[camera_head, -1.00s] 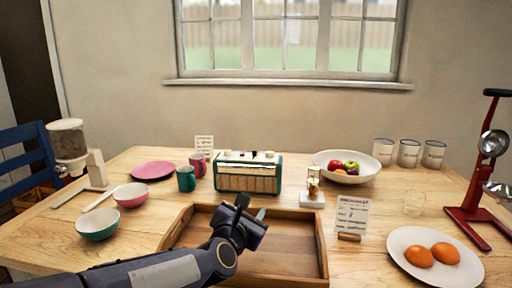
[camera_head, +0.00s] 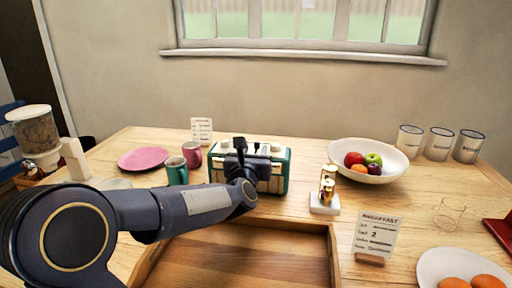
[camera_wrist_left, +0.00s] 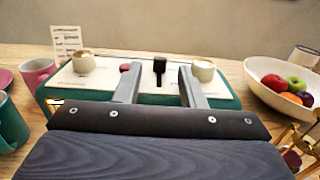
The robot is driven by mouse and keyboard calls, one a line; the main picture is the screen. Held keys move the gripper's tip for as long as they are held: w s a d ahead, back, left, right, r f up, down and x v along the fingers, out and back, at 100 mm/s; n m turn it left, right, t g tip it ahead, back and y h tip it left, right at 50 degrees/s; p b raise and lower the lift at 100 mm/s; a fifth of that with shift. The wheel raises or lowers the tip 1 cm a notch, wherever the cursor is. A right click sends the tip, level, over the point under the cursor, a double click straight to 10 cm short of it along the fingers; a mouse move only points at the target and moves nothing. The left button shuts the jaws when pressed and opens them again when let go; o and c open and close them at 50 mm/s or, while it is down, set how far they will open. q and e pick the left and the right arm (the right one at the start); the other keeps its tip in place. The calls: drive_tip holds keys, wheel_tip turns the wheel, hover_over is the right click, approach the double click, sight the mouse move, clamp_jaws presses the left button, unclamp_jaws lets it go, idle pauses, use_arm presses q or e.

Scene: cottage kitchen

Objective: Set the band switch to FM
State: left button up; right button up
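The radio (camera_head: 280,172) is a teal box with a cream top, standing on the table beyond the wooden tray. In the left wrist view its top (camera_wrist_left: 110,82) carries two cream-and-brass knobs, a small red button and a black upright lever (camera_wrist_left: 160,68), which looks like the band switch. My left gripper (camera_head: 241,148) reaches over the radio from the front. In the left wrist view its two grey fingers (camera_wrist_left: 159,80) are apart, one on each side of the lever, with gaps showing. Band markings are too small to read. My right gripper is out of view.
The wooden tray (camera_head: 333,262) lies in front of the radio. A teal mug (camera_head: 177,173) and a pink mug (camera_head: 192,154) stand close to its left. An hourglass-like brass item (camera_head: 327,185), a card (camera_head: 375,234) and a fruit bowl (camera_head: 398,166) are to the right.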

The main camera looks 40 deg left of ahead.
sight(257, 145)
use_arm(q)
drive_tip(key=shift+x, duration=1.3)
clamp_jaws()
